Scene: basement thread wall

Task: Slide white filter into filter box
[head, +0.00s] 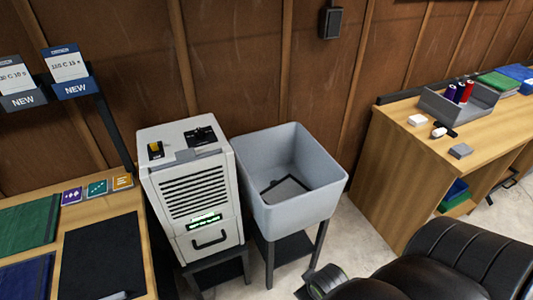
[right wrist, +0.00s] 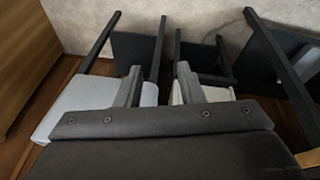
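I cannot make out a white filter in either view. Nothing is clearly recognisable as a separate filter box. A white machine (head: 195,190) with a slatted front, a small green display and a black-handled drawer stands at centre left. A grey tub (head: 290,215) stands right beside it, and a dark-framed flat piece (head: 285,190) lies inside on its bottom. In the right wrist view, my right gripper (right wrist: 157,76) has its two fingers apart with nothing held between them. The tub (right wrist: 85,110) appears left of the fingers. My left gripper is not in view.
The left table (head: 139,203) holds dark mats and small coloured cards. The right wooden bench (head: 405,160) carries a grey tray (head: 450,110) with thread spools and small blocks. Pale floor (head: 345,235) shows between tub and bench.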

